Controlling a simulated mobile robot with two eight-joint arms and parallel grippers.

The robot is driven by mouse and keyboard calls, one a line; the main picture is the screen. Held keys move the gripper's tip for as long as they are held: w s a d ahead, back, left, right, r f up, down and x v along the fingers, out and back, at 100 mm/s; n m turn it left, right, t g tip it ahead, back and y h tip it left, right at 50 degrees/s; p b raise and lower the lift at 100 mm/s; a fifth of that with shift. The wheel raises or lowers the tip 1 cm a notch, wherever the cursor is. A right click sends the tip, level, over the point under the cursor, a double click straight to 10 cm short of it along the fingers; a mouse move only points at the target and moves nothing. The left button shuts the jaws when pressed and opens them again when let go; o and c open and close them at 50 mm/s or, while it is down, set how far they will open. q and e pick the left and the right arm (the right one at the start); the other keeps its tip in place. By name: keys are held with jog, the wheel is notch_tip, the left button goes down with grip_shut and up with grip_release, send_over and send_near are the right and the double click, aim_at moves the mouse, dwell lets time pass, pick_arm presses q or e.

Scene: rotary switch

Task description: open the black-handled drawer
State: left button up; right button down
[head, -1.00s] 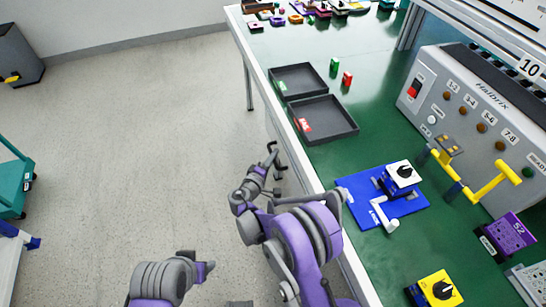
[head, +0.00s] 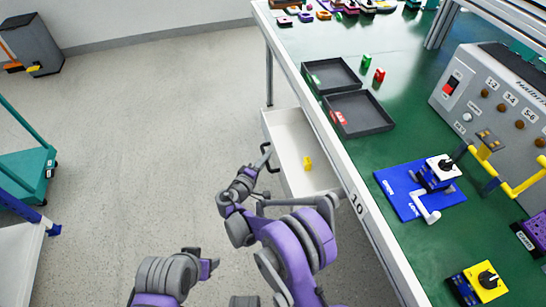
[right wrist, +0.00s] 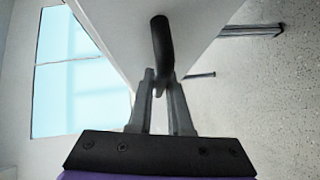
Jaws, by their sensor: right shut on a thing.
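The drawer (head: 291,139) under the green workbench stands pulled out, and its white inside shows in the head view. A small yellow object (head: 307,163) lies in it. My right gripper (head: 262,160) is at the drawer's front, at the black handle (head: 268,152). In the right wrist view the fingers (right wrist: 161,90) are shut on the black handle (right wrist: 161,45), which stands out from the white drawer front (right wrist: 120,30).
The green workbench (head: 400,150) carries two dark trays (head: 362,125), a blue plate (head: 400,200) with a rotary switch, a yellow switch block (head: 478,284) and a grey control panel (head: 510,125). A teal cart (head: 25,165) stands at the left. The floor between is clear.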

pick_arm(q)
jog(key=shift+a+f, duration=0.2)
jog(key=shift+f, duration=0.15)
pick_arm(e)
jog(key=s+a, duration=0.3)
jog(key=a, duration=0.6)
jog(key=c, duration=1.1)
grip_release()
pick_arm(q)
jog(key=shift+s, duration=0.15)
